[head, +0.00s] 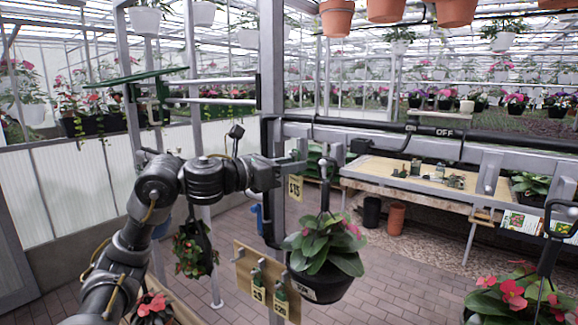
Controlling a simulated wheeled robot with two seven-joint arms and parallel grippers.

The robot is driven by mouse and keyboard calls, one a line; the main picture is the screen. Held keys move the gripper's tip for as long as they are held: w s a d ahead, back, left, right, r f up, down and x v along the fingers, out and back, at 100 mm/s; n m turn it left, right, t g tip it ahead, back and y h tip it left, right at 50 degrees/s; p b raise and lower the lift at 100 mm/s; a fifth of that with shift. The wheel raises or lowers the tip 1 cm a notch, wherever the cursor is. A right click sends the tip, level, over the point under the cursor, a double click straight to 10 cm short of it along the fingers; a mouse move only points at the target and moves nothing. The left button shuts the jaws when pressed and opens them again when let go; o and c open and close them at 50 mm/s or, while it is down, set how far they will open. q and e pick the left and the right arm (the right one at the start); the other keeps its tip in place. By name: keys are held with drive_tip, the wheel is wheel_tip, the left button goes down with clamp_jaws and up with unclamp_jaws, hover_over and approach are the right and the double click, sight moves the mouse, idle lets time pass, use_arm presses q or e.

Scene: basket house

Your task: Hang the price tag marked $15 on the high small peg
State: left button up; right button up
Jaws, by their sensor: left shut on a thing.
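My left gripper (292,167) reaches in from the left and is shut. A small yellowish price tag marked $15 (296,188) hangs just below its fingertips, beside the grey upright post. A wooden board (246,262) sits lower down, with several small grey pegs. Its upper left peg (238,254) looks bare, and tags (258,293) hang from lower ones. Which peg is the high small one I cannot tell for sure. My right gripper is not in view.
A potted plant (322,287) hangs just right of the board. A grey rail (400,141) with metal hooks runs to the right, close to my gripper. Another hanging plant (512,296) is at the lower right. A wooden table (395,176) stands behind.

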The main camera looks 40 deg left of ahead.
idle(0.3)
use_arm(q)
drive_tip(key=o, duration=0.8)
drive_tip(key=b+v, duration=0.7)
drive_tip(key=v, duration=0.4)
drive_tip(key=shift+b, duration=0.3)
